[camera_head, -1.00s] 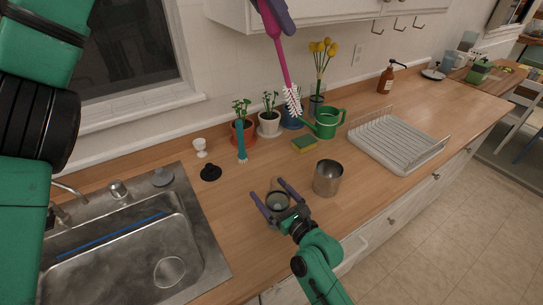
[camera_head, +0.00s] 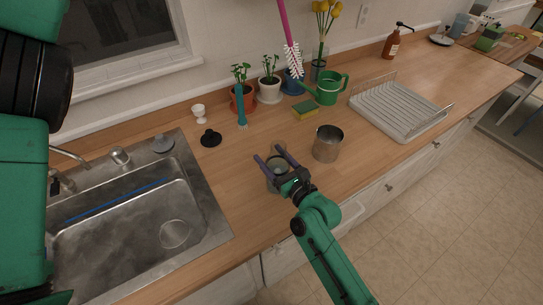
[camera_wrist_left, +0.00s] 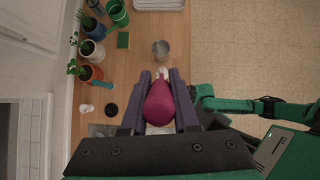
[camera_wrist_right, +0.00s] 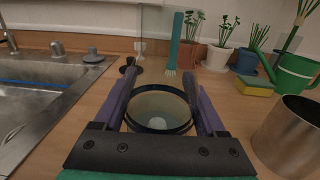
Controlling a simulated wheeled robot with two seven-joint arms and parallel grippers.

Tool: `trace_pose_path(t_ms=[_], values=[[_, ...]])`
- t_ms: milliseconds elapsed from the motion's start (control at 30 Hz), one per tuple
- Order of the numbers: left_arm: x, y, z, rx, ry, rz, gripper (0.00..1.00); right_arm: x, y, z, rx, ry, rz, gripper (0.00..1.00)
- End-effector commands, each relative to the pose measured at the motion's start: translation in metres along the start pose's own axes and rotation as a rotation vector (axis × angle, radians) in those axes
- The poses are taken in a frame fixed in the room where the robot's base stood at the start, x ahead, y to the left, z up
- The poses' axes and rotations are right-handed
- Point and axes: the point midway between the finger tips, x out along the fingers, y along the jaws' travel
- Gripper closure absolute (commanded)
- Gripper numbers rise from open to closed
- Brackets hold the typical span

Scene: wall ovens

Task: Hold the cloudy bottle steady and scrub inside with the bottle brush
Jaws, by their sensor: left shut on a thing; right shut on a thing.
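The cloudy bottle (camera_head: 279,170) is a greyish, see-through vessel standing on the counter beside the sink. My right gripper (camera_head: 267,154) is shut on its sides; the round dark-rimmed mouth shows between the fingers in the right wrist view (camera_wrist_right: 158,108). The bottle brush (camera_head: 291,52) has a magenta handle and white bristles and hangs bristles down in the head view, apart from the bottle. My left gripper (camera_wrist_left: 160,82) is shut on its magenta handle in the left wrist view; in the head view that gripper is out of frame.
A metal cup (camera_head: 327,143) stands just right of the bottle. A sponge (camera_head: 305,110), green watering can (camera_head: 327,89), teal brush (camera_head: 241,108) and potted plants line the back. The sink (camera_head: 130,225) is left, a dish rack (camera_head: 398,112) right. A black stopper (camera_head: 210,138) lies near the sink.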

Motion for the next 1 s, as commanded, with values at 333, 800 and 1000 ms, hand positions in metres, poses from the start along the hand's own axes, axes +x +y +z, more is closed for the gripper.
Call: trace_pose_path(t_ms=[333,800,1000], values=[[0.009,-0.001,-0.003,0.003,0.029,-0.001,1.0,0.0,0.0,-0.001,-0.001,0.002,0.0,1.0],[0.106,-0.001,-0.055,-0.001,0.347,-0.001,1.0,0.0,0.0,-0.001,-0.001,0.002,0.0,1.0],[0.118,-0.001,-0.064,0.0,0.346,-0.002,1.0,0.0,0.0,-0.001,0.0,0.003,0.0,1.0]])
